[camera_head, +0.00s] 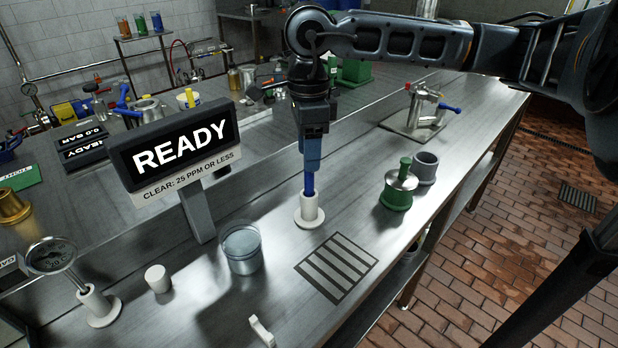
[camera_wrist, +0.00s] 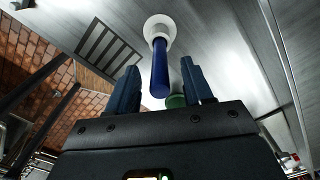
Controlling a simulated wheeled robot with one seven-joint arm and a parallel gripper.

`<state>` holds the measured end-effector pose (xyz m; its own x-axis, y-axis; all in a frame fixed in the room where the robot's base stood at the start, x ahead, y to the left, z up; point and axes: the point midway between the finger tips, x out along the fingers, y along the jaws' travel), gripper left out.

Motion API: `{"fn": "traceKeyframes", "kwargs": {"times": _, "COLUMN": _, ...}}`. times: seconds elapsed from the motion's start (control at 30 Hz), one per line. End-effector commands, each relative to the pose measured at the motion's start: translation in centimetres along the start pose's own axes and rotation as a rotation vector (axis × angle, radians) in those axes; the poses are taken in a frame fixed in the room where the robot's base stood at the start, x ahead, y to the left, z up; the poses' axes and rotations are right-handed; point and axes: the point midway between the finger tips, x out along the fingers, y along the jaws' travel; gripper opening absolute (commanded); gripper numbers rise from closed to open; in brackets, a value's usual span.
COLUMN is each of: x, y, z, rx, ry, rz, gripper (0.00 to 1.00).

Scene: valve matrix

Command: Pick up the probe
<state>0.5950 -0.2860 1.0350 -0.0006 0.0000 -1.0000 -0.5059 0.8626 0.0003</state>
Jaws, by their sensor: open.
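The probe (camera_head: 309,182) is a blue rod standing upright in a round white holder (camera_head: 309,213) on the steel bench. My gripper (camera_head: 311,168) points down directly above the holder, with its fingers around the probe's upper end. In the wrist view the blue probe (camera_wrist: 159,68) rises from the white holder (camera_wrist: 160,27) between my two open fingers (camera_wrist: 159,85). Gaps show on both sides, and I see no finger touching it. In the head view the top of the probe is hidden by my gripper.
A READY sign (camera_head: 172,150) stands left of the holder. A glass beaker (camera_head: 242,250) stands front left, and a green-based weight (camera_head: 399,186) and grey cup (camera_head: 425,167) stand to the right. A dark slotted grate (camera_head: 336,267) lies in front.

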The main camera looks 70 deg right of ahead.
Motion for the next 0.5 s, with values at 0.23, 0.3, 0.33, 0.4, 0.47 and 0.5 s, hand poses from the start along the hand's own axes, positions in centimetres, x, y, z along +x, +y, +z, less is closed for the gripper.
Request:
{"fn": "traceKeyframes", "kwargs": {"times": 0.23, "x": 2.0, "y": 0.0, "z": 0.0, "rx": 0.0, "ry": -0.001, "rz": 0.001, "gripper": 0.51}}
{"fn": "traceKeyframes", "kwargs": {"times": 0.3, "x": 2.0, "y": 0.0, "z": 0.0, "rx": 0.0, "ry": 0.0, "rz": 0.0, "gripper": 0.51}}
{"fn": "traceKeyframes", "kwargs": {"times": 0.33, "x": 2.0, "y": 0.0, "z": 0.0, "rx": 0.0, "ry": 0.0, "rz": 0.0, "gripper": 0.51}}
{"fn": "traceKeyframes", "kwargs": {"times": 0.4, "x": 2.0, "y": 0.0, "z": 0.0, "rx": 0.0, "ry": 0.0, "rz": 0.0, "gripper": 0.51}}
{"fn": "traceKeyframes", "kwargs": {"times": 0.47, "x": 2.0, "y": 0.0, "z": 0.0, "rx": 0.0, "ry": 0.0, "rz": 0.0, "gripper": 0.47}}
{"fn": "traceKeyframes", "kwargs": {"times": 0.5, "x": 2.0, "y": 0.0, "z": 0.0, "rx": 0.0, "ry": 0.0, "rz": 0.0, "gripper": 0.43}}
